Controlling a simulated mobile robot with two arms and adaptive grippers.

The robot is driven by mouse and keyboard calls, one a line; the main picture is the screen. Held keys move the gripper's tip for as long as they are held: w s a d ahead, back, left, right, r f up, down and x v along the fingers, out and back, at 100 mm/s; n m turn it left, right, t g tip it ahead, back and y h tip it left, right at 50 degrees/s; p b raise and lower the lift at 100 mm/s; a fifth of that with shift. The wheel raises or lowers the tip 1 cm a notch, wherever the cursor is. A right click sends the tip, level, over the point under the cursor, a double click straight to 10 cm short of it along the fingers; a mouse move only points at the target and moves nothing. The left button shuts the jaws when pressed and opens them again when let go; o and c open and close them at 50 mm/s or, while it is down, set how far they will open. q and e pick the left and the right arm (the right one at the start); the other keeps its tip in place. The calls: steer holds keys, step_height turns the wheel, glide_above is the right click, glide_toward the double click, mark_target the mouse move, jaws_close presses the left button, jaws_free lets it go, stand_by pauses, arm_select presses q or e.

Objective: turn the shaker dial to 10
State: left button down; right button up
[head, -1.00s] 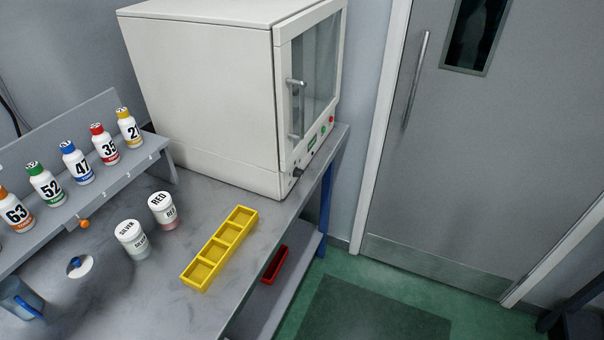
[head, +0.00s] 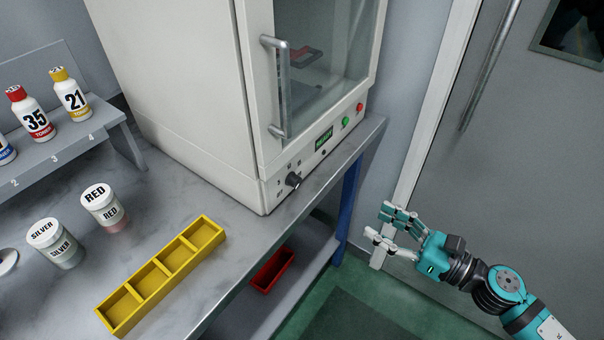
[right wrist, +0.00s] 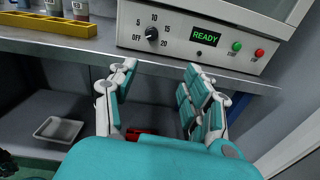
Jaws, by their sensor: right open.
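The shaker (head: 190,90) is a large cream cabinet with a glass door, standing on the grey bench. Its dial (head: 293,181) is a small black knob low on the front panel. In the right wrist view the dial (right wrist: 152,33) is at the upper middle, ringed by OFF, 5, 10, 15 and 20; its pointer is too small to read surely. My right gripper (head: 379,222) is open and empty, in front of the panel and to the right of the dial, apart from it. In the right wrist view its fingers (right wrist: 160,72) spread below the dial. My left gripper is out of view.
A green READY display (right wrist: 206,37) and green and red buttons sit right of the dial. The door handle (head: 275,85) juts out above. A yellow tray (head: 160,275) and jars stand on the bench; a red bin (head: 272,270) lies below. The floor ahead is free.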

steer(key=a+n, duration=0.1)
steer(key=p, duration=0.6)
glide_toward(299, 182)
steer(key=x, duration=0.7)
steer(key=shift+w+a+r, duration=0.15)
steer(key=shift+a, duration=0.05)
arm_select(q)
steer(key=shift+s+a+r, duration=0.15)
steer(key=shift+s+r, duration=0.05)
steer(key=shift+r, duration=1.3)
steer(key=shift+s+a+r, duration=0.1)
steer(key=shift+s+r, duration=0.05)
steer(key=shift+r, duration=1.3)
arm_select(e)
steer(key=shift+w+a, duration=0.4)
steer(key=shift+a, duration=0.2)
steer(key=shift+c, duration=0.3)
jaws_close()
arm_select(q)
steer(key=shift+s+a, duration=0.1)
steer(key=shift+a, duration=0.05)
